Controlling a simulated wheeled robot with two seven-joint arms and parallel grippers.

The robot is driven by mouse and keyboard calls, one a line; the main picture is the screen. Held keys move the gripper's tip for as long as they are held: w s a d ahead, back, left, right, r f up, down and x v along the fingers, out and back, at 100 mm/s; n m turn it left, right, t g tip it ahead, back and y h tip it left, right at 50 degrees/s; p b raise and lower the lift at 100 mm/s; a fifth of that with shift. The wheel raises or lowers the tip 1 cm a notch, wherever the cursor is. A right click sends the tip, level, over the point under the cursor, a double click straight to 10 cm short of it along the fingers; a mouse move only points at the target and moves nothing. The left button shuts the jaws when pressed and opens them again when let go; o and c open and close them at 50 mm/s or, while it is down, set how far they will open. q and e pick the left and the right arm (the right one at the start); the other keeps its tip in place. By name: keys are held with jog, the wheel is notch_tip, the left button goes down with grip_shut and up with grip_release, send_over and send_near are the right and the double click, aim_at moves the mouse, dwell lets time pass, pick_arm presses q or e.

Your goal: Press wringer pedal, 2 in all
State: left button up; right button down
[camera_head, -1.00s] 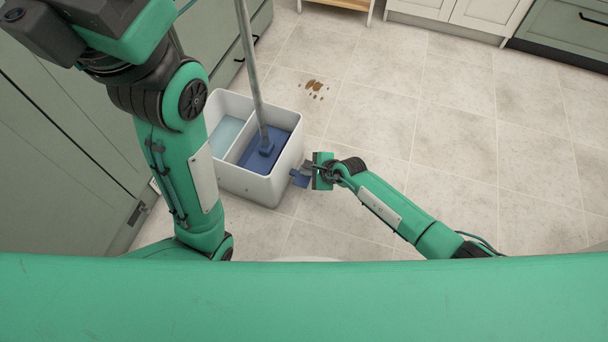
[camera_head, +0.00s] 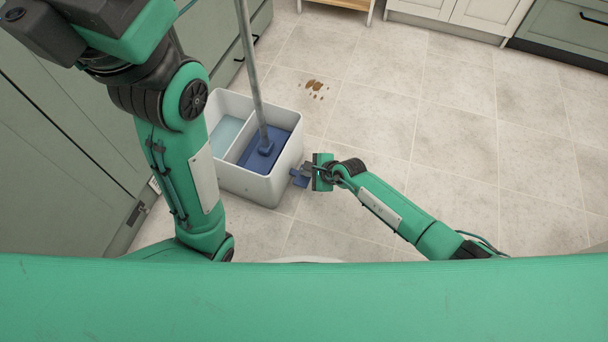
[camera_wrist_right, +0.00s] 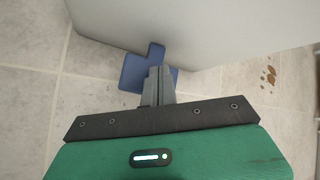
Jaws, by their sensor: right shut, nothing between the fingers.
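The white mop bucket (camera_head: 262,188) stands on the floor at the centre left in the head view. It has a compartment with light blue water (camera_head: 226,133) and a blue wringer compartment (camera_head: 284,138). A mop with a grey handle (camera_head: 250,65) stands in the wringer part. The blue pedal (camera_head: 299,178) sticks out low from the bucket's right side; it also shows in the right wrist view (camera_wrist_right: 133,74). My right gripper (camera_wrist_right: 158,75) is shut and empty, with its fingertips over the pedal; contact is unclear. My left arm comes in from the left; its gripper is out of view.
Brown stains (camera_head: 314,88) mark the tiled floor behind the bucket. Green cabinets (camera_head: 60,150) stand along the left, close to the bucket. White cabinets (camera_head: 460,12) stand at the back. The floor at right is clear.

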aim_at(308, 178)
jog(key=shift+d+f+b, duration=0.1)
jog(key=shift+f+b, duration=0.95)
jog(key=shift+f, duration=0.4)
dwell(0.9)
jog(key=shift+s, duration=0.1)
jog(key=shift+r+p, duration=1.8)
jog(key=shift+r, duration=0.1)
notch_tip(308, 178, up, 5)
jog(key=p, duration=0.5)
dwell(1.7)
